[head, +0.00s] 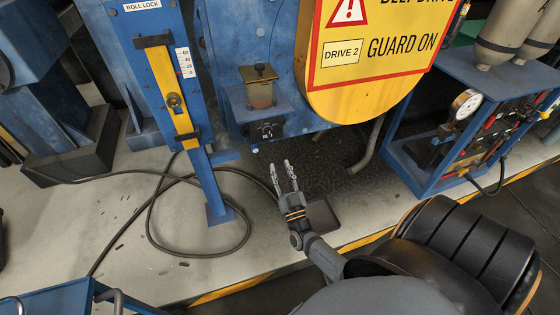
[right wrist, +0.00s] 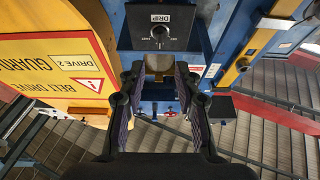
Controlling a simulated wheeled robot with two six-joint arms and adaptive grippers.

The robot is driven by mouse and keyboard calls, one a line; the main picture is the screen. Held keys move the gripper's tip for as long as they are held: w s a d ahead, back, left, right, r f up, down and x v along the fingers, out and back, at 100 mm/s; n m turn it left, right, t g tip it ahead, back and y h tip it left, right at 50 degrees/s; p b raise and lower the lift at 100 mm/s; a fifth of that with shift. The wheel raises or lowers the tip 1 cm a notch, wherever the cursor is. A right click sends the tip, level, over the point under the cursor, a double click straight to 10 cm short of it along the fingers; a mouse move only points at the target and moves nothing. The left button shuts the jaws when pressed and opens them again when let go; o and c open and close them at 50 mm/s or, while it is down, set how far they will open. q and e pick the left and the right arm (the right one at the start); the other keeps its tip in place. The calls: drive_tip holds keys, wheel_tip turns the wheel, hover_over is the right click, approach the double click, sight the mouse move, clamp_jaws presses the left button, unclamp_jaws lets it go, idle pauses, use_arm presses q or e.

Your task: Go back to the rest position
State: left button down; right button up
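My right gripper (head: 281,165) is in the middle of the head view, over the grey floor and a dark speckled patch. Its two fingers are apart with nothing between them. It is below the black drip box (head: 266,130) on the blue machine and apart from it in the picture. In the right wrist view the open fingers (right wrist: 158,75) point toward that machine, and the drip box (right wrist: 160,28) with its round knob shows beyond them. My left gripper is not in view.
A yellow belt guard (head: 360,97) hangs at upper right. A blue roll lock post (head: 150,85) stands at left, with a black cable (head: 150,215) looped on the floor. A blue shelf cart (head: 405,150) with a gauge is at right. A dark tray (head: 322,217) lies beside my right gripper.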

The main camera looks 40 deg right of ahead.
drive_tip(key=shift+f, duration=0.1)
drive_tip(key=s+a+f+n+g+y+p, duration=0.1)
drive_tip(key=s+f+g+y, duration=0.15)
drive_tip(key=f, duration=0.65)
drive_tip(key=s+a+f+n+g+y, duration=0.1)
drive_tip(key=s+f+g, duration=0.3)
drive_tip(key=f, duration=0.4)
drive_tip(key=s+a+f+n+g+y+p, duration=0.1)
drive_tip(key=s+a+f+g+y, duration=0.15)
drive_tip(key=f, duration=0.65)
drive_tip(key=s+f+g, duration=0.5)
drive_tip(key=s+f, duration=0.3)
drive_tip(key=s, duration=0.7)
drive_tip(key=s+a+f+n+g+p, duration=0.1)
drive_tip(key=s+f+g, duration=0.5)
drive_tip(key=s, duration=0.9)
wheel_tip(320, 180, down, 2)
